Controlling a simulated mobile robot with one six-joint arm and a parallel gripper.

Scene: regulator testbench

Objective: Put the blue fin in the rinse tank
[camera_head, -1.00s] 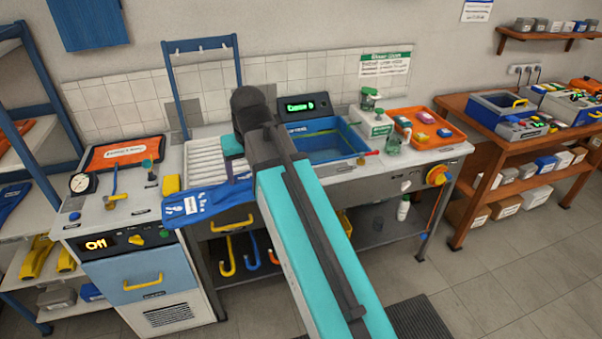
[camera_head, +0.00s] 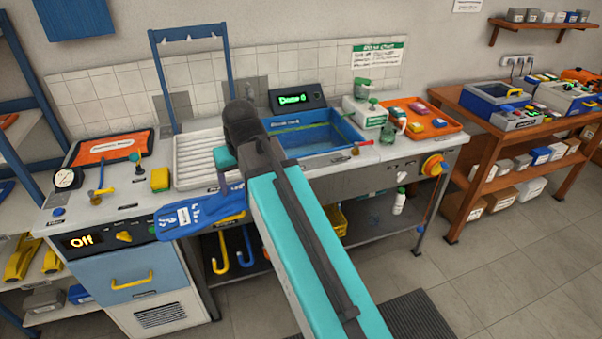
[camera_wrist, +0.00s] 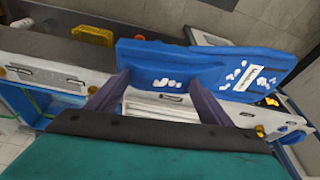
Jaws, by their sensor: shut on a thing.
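The blue fin (camera_head: 200,215) has a white label and white marks. It hangs in front of the bench's front edge, left of my arm in the head view. In the wrist view the fin (camera_wrist: 205,72) lies across the far ends of my gripper's fingers (camera_wrist: 155,90), which are shut on it. My gripper's fingers are mostly hidden by my arm in the head view. The rinse tank (camera_head: 318,140) is the blue basin set into the bench, right of my gripper, with its lower left part hidden by my arm.
A white ribbed drainboard (camera_head: 200,160) lies left of the tank, with a blue rack frame (camera_head: 158,85) behind it. Soap bottles (camera_head: 364,110) and an orange tray (camera_head: 425,118) stand right of the tank. A yellow sponge (camera_head: 160,180) lies at the left.

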